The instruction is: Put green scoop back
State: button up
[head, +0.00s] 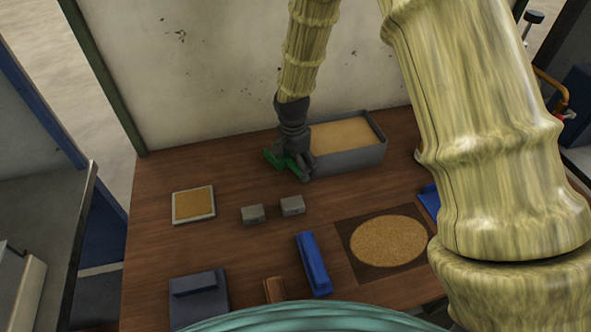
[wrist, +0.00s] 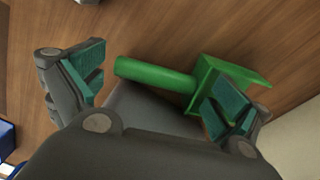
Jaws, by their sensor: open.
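The green scoop (wrist: 155,75) lies just beyond my gripper's fingers in the wrist view. Its handle points left and its wider head (wrist: 218,76) is to the right, partly covered by one finger. In the head view the scoop (head: 273,158) shows as a bit of green by the left end of the grey sand bin (head: 350,165), mostly hidden by my gripper (head: 290,168). My gripper (wrist: 157,95) is open, its teal-padded fingers apart with the handle seen between them. I cannot tell whether they touch it.
Two small grey blocks (head: 292,205) and a shallow tan-filled tray (head: 194,218) stand left and in front. A blue bar (head: 313,263), a round grainy patch on a dark mat (head: 355,268) and a blue-grey box (head: 199,305) are nearer. A wall (head: 215,80) rises behind the table.

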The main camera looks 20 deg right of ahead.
notch_tip(320, 180, up, 10)
jog(key=b, duration=0.2)
jog(key=shift+a+b, duration=0.2)
jog(key=shift+b, duration=0.2)
